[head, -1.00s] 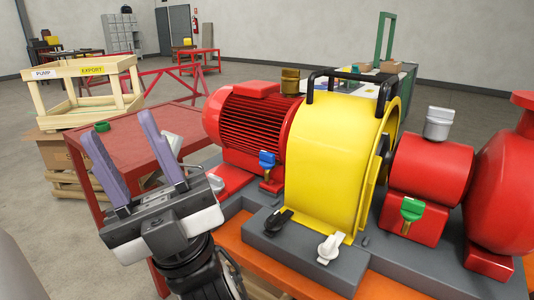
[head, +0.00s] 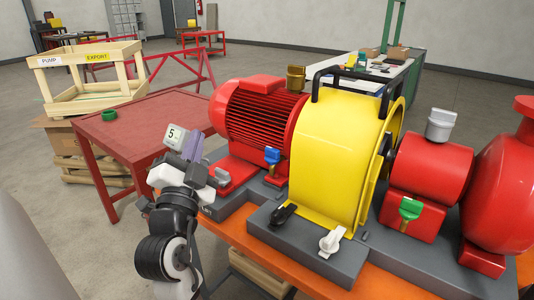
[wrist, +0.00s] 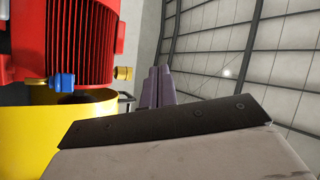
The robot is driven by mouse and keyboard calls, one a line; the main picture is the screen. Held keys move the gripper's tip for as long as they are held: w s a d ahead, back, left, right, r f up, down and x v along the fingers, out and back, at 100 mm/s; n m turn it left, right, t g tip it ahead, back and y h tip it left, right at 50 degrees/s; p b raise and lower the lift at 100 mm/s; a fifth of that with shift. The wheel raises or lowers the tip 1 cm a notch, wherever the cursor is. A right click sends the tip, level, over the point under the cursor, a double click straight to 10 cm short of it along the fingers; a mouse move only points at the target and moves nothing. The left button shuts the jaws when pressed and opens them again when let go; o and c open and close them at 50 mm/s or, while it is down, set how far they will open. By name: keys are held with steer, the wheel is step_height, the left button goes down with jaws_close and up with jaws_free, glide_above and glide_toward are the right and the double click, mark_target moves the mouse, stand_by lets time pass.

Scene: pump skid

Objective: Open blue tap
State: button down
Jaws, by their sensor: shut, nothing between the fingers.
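The blue tap (head: 271,156) sits low on the front of the red finned motor (head: 255,115), left of the yellow housing. It also shows in the wrist view (wrist: 63,82), at the left beside the yellow surface. My gripper (head: 190,145) is left of the blue tap, apart from it, beside the motor's end. In the wrist view its purple fingers (wrist: 155,88) stand together, shut with nothing between them.
A yellow housing (head: 335,160) with a black handle stands right of the motor. Black (head: 283,214) and white (head: 331,241) levers lie in front of it. A green tap (head: 410,208) is further right. A red table (head: 140,125) stands behind my gripper.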

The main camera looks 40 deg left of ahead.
mark_target(275, 155)
steer(key=w+d+f+m+g+h+p, duration=0.1)
steer(key=d+f+m+h+p, duration=0.1)
steer(key=d+f+m+h, duration=0.3)
step_height(275, 155, down, 4)
steer(key=m+h, duration=0.7)
steer(key=m, duration=0.1)
steer(key=shift+w+f+m+g, duration=0.2)
steer(key=shift+w+m+g, duration=0.1)
steer(key=shift+w+m, duration=0.1)
steer(key=w+p, duration=0.3)
steer(key=w, duration=0.3)
steer(key=w+p, duration=0.3)
steer(key=w, duration=0.3)
steer(key=shift+w+r, duration=0.2)
steer(key=shift+w, duration=0.15)
steer(key=shift+w+f+p, duration=0.2)
steer(key=shift+w+p, duration=0.15)
steer(key=shift+w, duration=0.3)
